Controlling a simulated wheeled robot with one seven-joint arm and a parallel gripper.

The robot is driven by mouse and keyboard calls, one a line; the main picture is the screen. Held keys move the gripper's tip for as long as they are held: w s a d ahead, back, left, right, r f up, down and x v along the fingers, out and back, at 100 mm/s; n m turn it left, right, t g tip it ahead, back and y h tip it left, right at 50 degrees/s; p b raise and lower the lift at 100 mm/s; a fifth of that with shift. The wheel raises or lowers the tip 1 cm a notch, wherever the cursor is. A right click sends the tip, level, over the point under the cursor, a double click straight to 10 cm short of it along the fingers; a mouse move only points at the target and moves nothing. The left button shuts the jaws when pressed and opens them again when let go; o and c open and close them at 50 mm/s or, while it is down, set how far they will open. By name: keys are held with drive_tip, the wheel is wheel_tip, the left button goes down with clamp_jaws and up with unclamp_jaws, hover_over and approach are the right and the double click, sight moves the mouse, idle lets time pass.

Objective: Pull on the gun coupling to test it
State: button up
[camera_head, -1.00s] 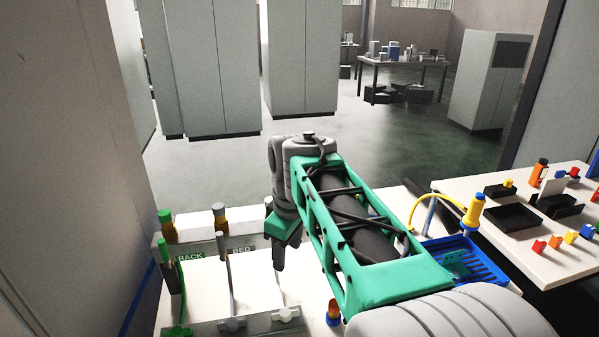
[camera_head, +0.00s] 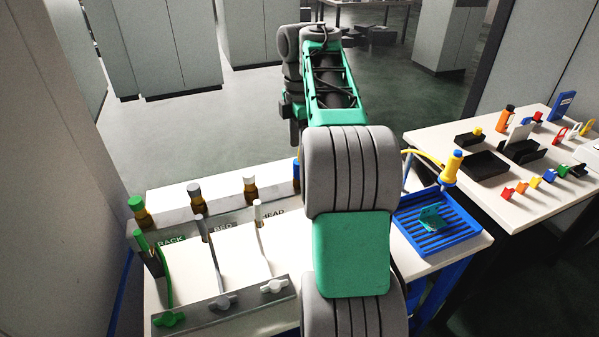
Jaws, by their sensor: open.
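A yellow upright piece with a blue top (camera_head: 452,167) stands at the back right of the bench, beside the blue slatted tray. A yellow hose (camera_head: 422,154) curves from it to the left. I take this for the gun and its hose; which part is the coupling is too small to tell. My gripper (camera_head: 294,143) points down beyond the bench's back edge, left of my arm and well apart from the yellow piece. Its fingers are small and partly hidden, with nothing visible held. My arm covers the right-middle of the bench.
The blue tray (camera_head: 436,222) holds a teal part (camera_head: 431,218). On the left, a grey rack (camera_head: 225,305) has several valves, tubes and capped bottles, labelled RACK, BED and HEAD. A side table (camera_head: 560,190) with small coloured parts stands right. Open floor lies behind the bench.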

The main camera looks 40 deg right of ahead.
wheel_tip(320, 180, down, 5)
drive_tip(key=b, duration=0.4)
drive_tip(key=shift+f, duration=0.15)
clamp_jaws()
idle(0.8)
drive_tip(key=shift+r+p, duration=0.25)
drive_tip(key=shift+p, duration=0.1)
idle(3.2)
drive_tip(key=shift+f, duration=0.2)
idle(0.5)
unclamp_jaws()
wheel_tip(320, 180, up, 8)
drive_tip(key=p, duration=0.7)
drive_tip(key=shift+f, duration=0.1)
